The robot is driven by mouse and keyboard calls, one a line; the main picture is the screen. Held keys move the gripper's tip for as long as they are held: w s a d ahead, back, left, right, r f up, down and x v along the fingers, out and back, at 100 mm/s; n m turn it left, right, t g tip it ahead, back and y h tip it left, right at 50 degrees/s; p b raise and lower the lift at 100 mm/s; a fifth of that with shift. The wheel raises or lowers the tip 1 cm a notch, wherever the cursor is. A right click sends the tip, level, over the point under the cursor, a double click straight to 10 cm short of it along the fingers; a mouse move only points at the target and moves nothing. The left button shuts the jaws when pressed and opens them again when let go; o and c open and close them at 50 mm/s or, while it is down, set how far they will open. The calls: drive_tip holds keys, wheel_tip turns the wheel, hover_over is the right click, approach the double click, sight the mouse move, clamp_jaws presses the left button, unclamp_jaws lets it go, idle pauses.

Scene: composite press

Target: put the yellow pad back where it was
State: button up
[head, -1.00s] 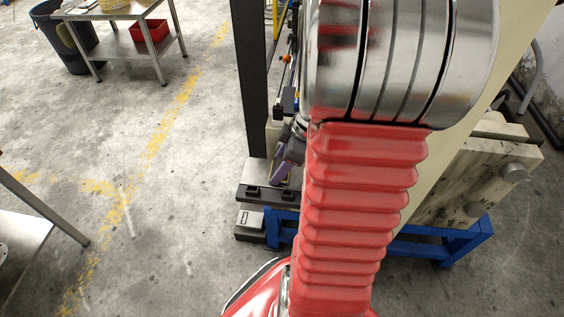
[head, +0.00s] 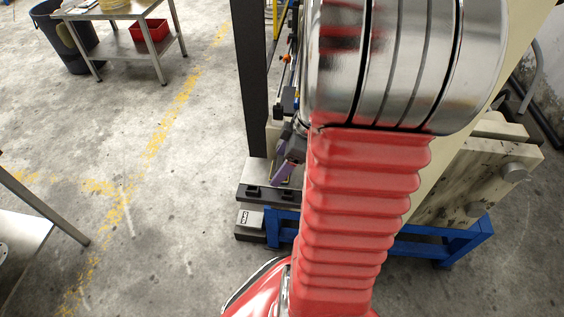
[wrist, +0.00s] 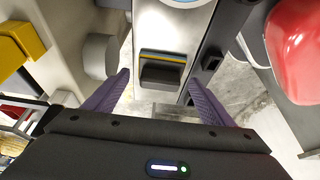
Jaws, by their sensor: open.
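My gripper (wrist: 159,76) is open, with its two purple fingers spread and nothing held between them. In the wrist view a dark block (wrist: 161,72) with a thin yellow strip (wrist: 163,55) along its far edge sits on a pale metal surface, between and beyond the fingertips. I cannot tell whether this strip is the yellow pad. A larger yellow piece (wrist: 22,42) shows at the upper left of the wrist view, outside the left finger. In the head view my gripper (head: 284,170) shows only partly beside the press, with much of it hidden behind my red arm.
The press's dark upright (head: 252,80) and blue base frame (head: 285,225) stand close around my arm. A round grey post (wrist: 99,56) is left of the fingers. A metal table (head: 127,48) with a red bin (head: 149,36) stands far left; open floor lies between.

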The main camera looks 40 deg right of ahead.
drive_tip(key=v, duration=1.1)
drive_tip(key=shift+s, duration=0.15)
drive_tip(key=shift+r, duration=0.1)
drive_tip(key=a+r+m+t+h, duration=0.1)
drive_tip(key=a+r+m, duration=0.2)
drive_tip(key=a, duration=0.9)
drive_tip(key=a+r+m+t+h, duration=0.1)
drive_tip(key=a+r+m, duration=0.3)
drive_tip(key=a, duration=0.9)
drive_tip(key=shift+s+m+h, duration=0.25)
drive_tip(key=shift+m+h, duration=0.05)
drive_tip(key=shift+h, duration=0.1)
drive_tip(key=shift+c, duration=0.7)
